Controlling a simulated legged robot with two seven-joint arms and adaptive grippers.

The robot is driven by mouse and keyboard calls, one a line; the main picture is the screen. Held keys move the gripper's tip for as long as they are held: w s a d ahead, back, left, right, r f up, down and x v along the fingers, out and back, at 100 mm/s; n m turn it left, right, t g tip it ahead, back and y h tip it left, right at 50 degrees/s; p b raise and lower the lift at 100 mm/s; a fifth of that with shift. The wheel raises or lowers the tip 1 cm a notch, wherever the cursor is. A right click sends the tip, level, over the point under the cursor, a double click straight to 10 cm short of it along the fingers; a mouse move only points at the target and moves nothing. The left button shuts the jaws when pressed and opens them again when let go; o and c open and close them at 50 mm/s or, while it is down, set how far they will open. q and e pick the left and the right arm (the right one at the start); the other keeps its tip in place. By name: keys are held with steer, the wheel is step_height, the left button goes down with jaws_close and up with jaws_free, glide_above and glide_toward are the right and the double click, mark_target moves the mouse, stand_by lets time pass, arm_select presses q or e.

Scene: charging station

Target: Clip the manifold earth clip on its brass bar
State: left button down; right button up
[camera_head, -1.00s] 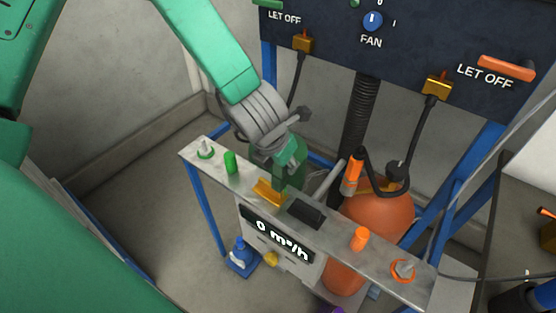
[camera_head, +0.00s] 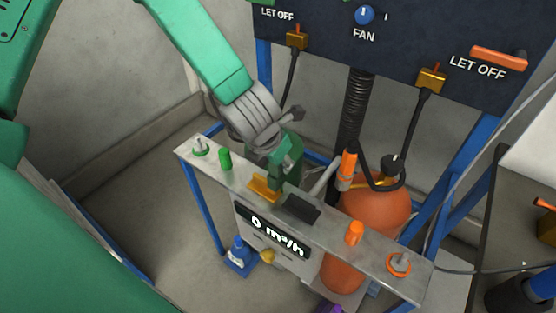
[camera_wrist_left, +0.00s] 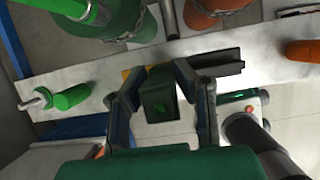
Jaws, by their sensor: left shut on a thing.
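The green earth clip (camera_head: 277,181) is in my left gripper (camera_head: 281,165), above the grey manifold rail (camera_head: 215,172). The brass bar (camera_head: 261,187) is a short yellow piece on the rail, just below and left of the clip. In the left wrist view, my two dark fingers close on the sides of the green clip (camera_wrist_left: 158,100). A bit of brass (camera_wrist_left: 128,73) shows past the left finger. The clip hides part of the bar, so I cannot tell whether they touch. My right gripper is not in view.
A black block (camera_head: 302,208) stands on the rail right of the clip, with a green cap (camera_head: 225,159) to the left and an orange cap (camera_head: 355,232) to the right. A green cylinder and an orange cylinder (camera_head: 375,212) stand behind. A dark hose (camera_head: 352,115) hangs nearby.

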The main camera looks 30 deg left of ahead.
arm_select(q)
steer(key=shift+a, duration=0.45)
steer(key=shift+r+p, duration=0.15)
steer(key=shift+p, duration=0.25)
steer(key=shift+d+r, duration=0.1)
steer(key=shift+d, duration=0.05)
steer(key=shift+a, duration=1.25)
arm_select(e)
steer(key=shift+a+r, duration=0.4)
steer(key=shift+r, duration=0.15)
